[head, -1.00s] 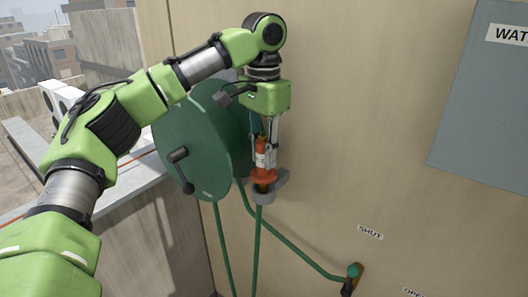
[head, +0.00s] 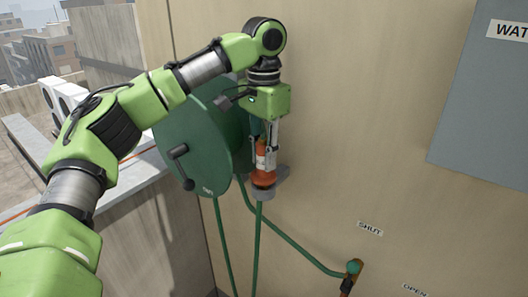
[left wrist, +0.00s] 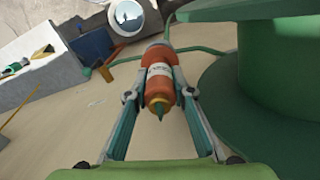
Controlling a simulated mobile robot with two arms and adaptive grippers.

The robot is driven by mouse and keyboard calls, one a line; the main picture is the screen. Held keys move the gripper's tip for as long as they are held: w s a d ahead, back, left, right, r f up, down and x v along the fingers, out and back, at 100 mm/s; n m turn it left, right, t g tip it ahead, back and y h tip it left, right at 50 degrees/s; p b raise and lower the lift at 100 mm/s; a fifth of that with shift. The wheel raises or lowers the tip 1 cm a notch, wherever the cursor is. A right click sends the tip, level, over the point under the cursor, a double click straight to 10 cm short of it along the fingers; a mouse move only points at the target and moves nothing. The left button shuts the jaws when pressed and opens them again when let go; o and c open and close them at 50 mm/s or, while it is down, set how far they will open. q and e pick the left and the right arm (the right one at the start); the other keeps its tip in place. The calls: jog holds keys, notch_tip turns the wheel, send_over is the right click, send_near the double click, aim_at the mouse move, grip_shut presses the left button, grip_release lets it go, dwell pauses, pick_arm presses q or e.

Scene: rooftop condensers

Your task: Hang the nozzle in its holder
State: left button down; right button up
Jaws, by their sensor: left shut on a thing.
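The orange nozzle (head: 262,165) with a white label is upright in the head view, its green hose running down from below. My left gripper (head: 266,150) is shut on the nozzle from above. The nozzle's wide lower part sits at the grey holder (head: 281,174) on the wall, which partly shows around and to the right of it. Whether the nozzle rests fully in the holder cannot be told. In the left wrist view the nozzle (left wrist: 159,82) lies between both fingers, its tip toward the camera. My right gripper is in neither view.
A green hose reel (head: 190,140) with a black crank stands just left of the nozzle. A grey panel (head: 485,100) is at the right. Wall between is clear.

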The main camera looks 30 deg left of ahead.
pick_arm(q)
jog(key=shift+f, duration=0.7)
jog(key=c, duration=1.7)
grip_release()
notch_tip(320, 180, up, 12)
jog(key=shift+r, duration=0.1)
